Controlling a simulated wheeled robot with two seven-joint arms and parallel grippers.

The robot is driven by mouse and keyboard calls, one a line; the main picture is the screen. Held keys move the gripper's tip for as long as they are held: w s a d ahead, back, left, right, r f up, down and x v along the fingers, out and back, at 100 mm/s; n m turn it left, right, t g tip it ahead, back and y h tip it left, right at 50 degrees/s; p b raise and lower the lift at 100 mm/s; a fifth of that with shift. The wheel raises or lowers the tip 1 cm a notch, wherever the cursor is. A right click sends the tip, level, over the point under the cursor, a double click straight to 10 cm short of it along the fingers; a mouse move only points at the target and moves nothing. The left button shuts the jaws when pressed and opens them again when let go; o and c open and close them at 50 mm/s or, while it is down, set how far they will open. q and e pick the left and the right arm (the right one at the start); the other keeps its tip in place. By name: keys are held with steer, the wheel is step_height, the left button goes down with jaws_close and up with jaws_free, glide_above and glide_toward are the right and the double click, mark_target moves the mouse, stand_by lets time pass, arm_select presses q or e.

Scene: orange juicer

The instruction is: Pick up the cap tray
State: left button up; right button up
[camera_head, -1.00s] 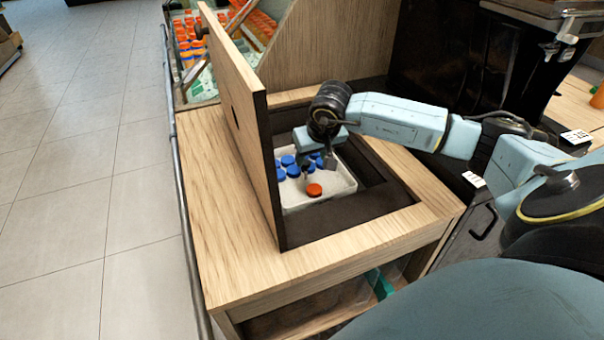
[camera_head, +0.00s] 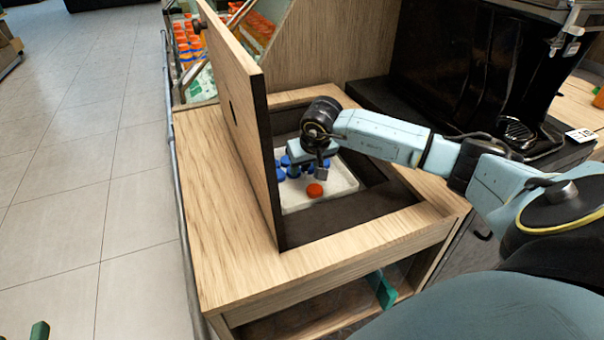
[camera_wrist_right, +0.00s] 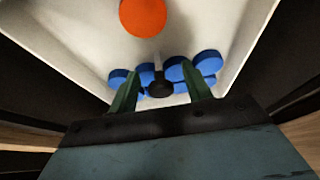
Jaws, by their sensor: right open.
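The white cap tray (camera_head: 341,186) sits in a dark-lined recess in the wooden counter. It holds several blue caps (camera_head: 281,174) and one orange cap (camera_head: 315,190); the orange cap (camera_wrist_right: 143,16) also shows in the right wrist view. My right gripper (camera_head: 308,172) is open, pointing down over the tray among the blue caps. In the right wrist view its green fingers (camera_wrist_right: 161,76) stand apart on either side of a dark knob (camera_wrist_right: 160,88) on a pale post. I cannot tell whether they touch it. Of my left gripper only a green fingertip (camera_head: 39,331) shows at the lower left.
A wooden lid (camera_head: 240,120) stands upright along the recess's left side, close to my right gripper. A wooden panel (camera_head: 335,50) rises behind. A black machine (camera_head: 470,70) stands at the back right. The front counter top is clear.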

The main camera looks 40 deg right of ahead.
jaws_close()
stand_by(0.4)
steer(key=shift+r, duration=0.15)
